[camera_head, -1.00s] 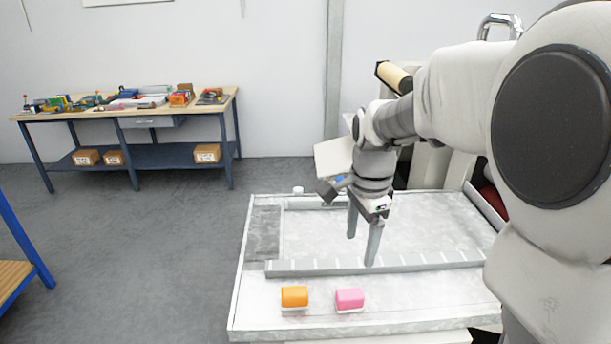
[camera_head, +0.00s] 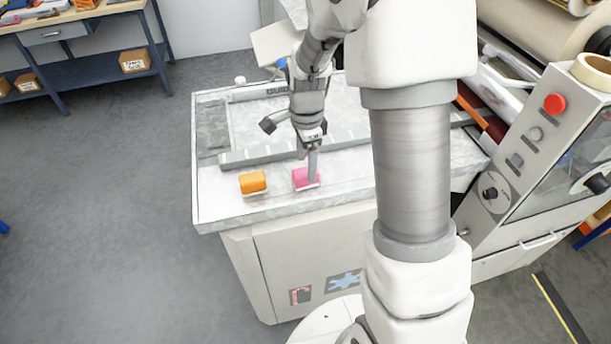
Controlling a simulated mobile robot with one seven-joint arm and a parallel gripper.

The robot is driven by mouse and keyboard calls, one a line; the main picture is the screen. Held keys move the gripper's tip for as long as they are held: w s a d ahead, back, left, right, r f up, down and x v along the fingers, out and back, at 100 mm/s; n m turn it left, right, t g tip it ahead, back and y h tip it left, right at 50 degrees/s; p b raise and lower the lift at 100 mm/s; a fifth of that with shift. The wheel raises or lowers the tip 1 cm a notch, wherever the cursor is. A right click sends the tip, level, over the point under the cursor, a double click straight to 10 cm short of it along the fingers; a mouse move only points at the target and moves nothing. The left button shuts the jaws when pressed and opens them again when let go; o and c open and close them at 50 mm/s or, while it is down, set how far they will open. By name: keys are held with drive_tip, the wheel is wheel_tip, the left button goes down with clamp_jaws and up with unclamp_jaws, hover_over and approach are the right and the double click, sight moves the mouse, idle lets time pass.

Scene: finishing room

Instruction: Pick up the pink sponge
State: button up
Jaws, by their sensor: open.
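The pink sponge (camera_head: 302,178) lies on the near part of the light-topped work table (camera_head: 222,207), to the right of the orange sponge (camera_head: 252,183). My gripper (camera_head: 308,168) is open and points down at the pink sponge. One finger shows in front of the sponge's right part and hides some of it. The other finger is hard to make out. I cannot tell whether the fingers touch the sponge.
A grey ruled bar (camera_head: 245,158) runs across the table behind the sponges. A machine with a red button (camera_head: 555,103) stands on the right. A workbench (camera_head: 75,17) with boxes is at the back left. The floor on the left is clear.

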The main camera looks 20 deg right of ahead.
sight(306, 171)
drive_tip(key=shift+w+f+p, duration=0.15)
drive_tip(key=shift+f+p, duration=0.05)
drive_tip(key=shift+f, duration=1.15)
drive_tip(key=shift+w+f+p, duration=0.1)
drive_tip(key=shift+f+p, duration=0.05)
drive_tip(key=shift+f, duration=1.2)
clamp_jaws()
